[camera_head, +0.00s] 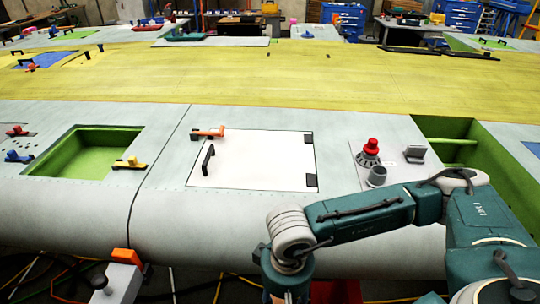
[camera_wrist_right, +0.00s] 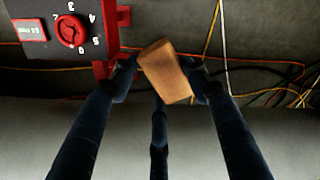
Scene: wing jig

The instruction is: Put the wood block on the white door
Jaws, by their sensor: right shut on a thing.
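The wood block (camera_wrist_right: 166,71) is brown and tilted between the fingers of my right gripper (camera_wrist_right: 160,76) in the right wrist view. The gripper is shut on it, over the floor with cables. In the head view my right arm bends down at the front edge of the wing; its gripper and the block are out of that picture. The white door (camera_head: 262,160) lies flat in the wing's grey skin, with a black handle (camera_head: 208,160) at its left and two black hinges at its right. Its surface is bare. My left gripper is not in view.
An orange latch (camera_head: 208,132) sits at the door's upper left corner. A red-topped fixture (camera_head: 369,152) and a grey cylinder (camera_head: 376,176) stand right of the door. A green open bay (camera_head: 90,158) is at left.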

